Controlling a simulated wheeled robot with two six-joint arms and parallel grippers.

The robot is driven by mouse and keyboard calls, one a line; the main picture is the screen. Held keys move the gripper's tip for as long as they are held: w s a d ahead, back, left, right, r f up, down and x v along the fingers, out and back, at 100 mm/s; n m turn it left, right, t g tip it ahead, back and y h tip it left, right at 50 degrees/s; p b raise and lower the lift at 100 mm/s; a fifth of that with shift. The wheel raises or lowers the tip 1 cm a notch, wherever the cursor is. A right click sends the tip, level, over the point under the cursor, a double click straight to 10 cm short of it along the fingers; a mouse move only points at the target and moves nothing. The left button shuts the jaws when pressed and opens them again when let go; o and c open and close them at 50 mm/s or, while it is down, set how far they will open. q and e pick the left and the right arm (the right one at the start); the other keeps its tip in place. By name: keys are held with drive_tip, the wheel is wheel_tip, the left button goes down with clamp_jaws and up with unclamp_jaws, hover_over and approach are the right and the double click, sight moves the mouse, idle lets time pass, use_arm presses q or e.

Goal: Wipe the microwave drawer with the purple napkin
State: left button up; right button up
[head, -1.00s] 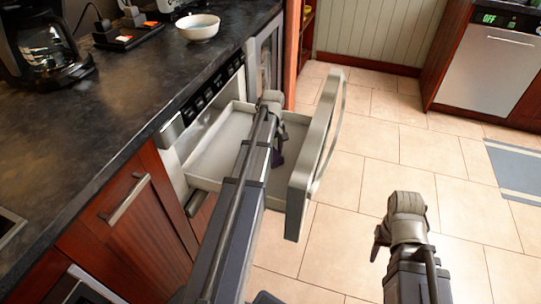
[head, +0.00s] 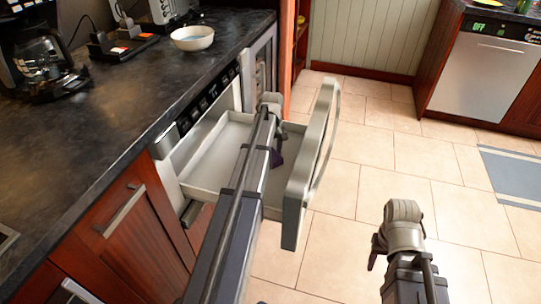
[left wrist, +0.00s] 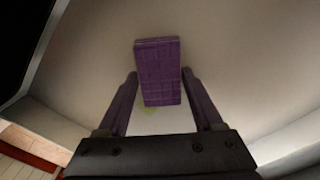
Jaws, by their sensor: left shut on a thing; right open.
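The microwave drawer (head: 215,155) is pulled out from under the counter, with its pale interior and metal front panel (head: 312,165) showing. My left gripper (head: 276,148) is inside the drawer. It is shut on the purple napkin (left wrist: 158,70), a folded block held between the fingers in the left wrist view. A bit of purple (head: 277,158) also shows below the gripper in the head view. The napkin is over the drawer floor; whether it touches is unclear. My right gripper (head: 376,252) is open and empty over the tiles.
The dark counter (head: 110,110) carries a white bowl (head: 192,38) and a coffee maker (head: 45,65). Red wooden cabinets (head: 130,240) stand below it. A dishwasher (head: 482,82) stands at the back right. The tiled floor right of the drawer is free.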

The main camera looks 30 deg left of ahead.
use_arm(q)
drive_tip(key=shift+w+a, duration=0.25)
drive_tip(key=shift+w, duration=0.75)
drive_tip(key=shift+w+a, duration=0.2)
drive_tip(key=shift+w, duration=0.75)
drive_tip(key=shift+w+a, duration=0.25)
drive_tip(key=shift+w, duration=0.65)
drive_tip(key=shift+w+a, duration=0.2)
drive_tip(key=shift+w, duration=0.65)
wheel_tip(320, 180, up, 6)
drive_tip(key=p, duration=0.6)
drive_tip(key=shift+r, duration=0.1)
wheel_tip(320, 180, up, 3)
drive_tip(key=p, duration=0.3)
